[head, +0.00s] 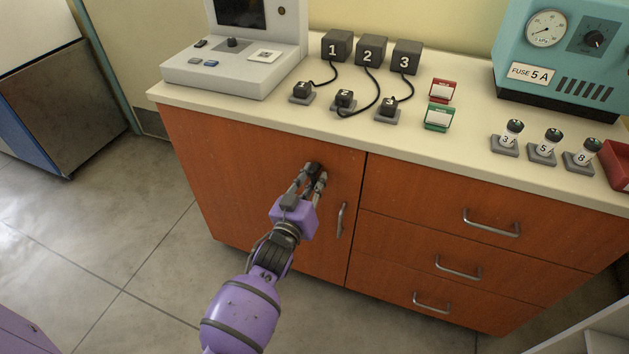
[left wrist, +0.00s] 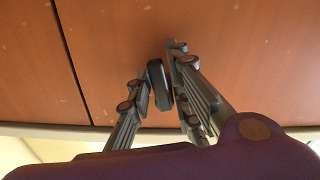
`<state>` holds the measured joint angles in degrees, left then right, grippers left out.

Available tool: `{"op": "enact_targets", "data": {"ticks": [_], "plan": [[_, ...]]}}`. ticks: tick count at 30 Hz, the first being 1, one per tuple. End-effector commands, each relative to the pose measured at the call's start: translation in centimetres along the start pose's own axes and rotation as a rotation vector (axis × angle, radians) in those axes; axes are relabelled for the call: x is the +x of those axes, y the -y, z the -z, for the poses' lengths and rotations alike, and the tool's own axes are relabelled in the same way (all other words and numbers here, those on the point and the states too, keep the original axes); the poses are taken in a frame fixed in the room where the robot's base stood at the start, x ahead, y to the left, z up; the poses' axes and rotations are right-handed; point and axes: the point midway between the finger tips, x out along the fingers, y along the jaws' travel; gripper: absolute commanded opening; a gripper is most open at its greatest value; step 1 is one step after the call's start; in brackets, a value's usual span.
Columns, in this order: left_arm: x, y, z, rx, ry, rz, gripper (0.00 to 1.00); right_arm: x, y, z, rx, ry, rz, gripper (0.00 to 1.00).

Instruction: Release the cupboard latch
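The cupboard latch (head: 313,167) is a small dark knob near the top of the orange cupboard door (head: 235,160). In the left wrist view the latch (left wrist: 158,86) is a dark rounded block between my two fingers. My left gripper (head: 312,178) is at the door with its fingers on either side of the latch. The door appears flush and closed. My right gripper is not in view.
A metal door handle (head: 341,220) is just right of my left gripper. Drawers with handles (head: 491,223) are farther right. The pale countertop (head: 290,118) overhangs above, carrying a grey device (head: 235,75), numbered blocks (head: 368,52) and a teal unit (head: 560,50). The floor at left is clear.

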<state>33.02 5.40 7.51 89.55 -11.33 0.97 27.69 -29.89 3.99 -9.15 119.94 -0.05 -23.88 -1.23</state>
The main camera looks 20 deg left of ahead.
Motion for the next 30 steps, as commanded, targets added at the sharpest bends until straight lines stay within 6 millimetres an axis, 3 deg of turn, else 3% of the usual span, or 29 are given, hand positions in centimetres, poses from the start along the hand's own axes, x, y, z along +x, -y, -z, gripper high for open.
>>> {"op": "enact_targets", "data": {"ticks": [3, 8, 17, 25, 26, 30], "plan": [[-0.02, -0.02, -0.01, 0.0, 0.0, 0.0, 0.0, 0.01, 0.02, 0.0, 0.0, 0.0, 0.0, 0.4], [-0.02, -0.04, 0.0, 0.006, 0.0, -0.001, 0.0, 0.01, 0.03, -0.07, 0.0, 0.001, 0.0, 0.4], [0.01, 0.42, 0.16, 0.244, -0.001, -0.002, 0.0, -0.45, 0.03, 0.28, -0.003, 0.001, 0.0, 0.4], [-0.01, 0.45, 0.05, 0.257, -0.001, -0.002, 0.0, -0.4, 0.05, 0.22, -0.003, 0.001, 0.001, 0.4], [-0.01, 0.45, 0.05, 0.257, -0.001, -0.002, 0.14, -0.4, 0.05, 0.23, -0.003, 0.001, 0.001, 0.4], [-0.01, 0.47, 0.06, 0.256, -0.001, -0.002, 0.31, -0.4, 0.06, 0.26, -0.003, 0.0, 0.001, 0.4]]}}
